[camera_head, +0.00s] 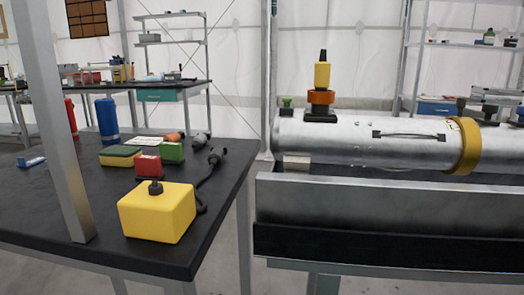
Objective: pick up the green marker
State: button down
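I cannot make out a green marker for certain. A small green box-like thing (171,152) lies on the black table (100,235) at the left, behind a red block (148,166). A green and yellow pad (120,156) lies to the left of them. A small green piece (286,102) stands on top of the silver cylinder (350,145) at the right. My gripper is not in view.
A yellow box with a black knob (157,213) stands near the table's front edge. A grey post (55,125) crosses the left side. Shelves (170,40) stand behind.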

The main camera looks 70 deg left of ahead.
aim_at(172, 153)
jog(key=k+j+u, duration=0.1)
jog(key=u, duration=2.9)
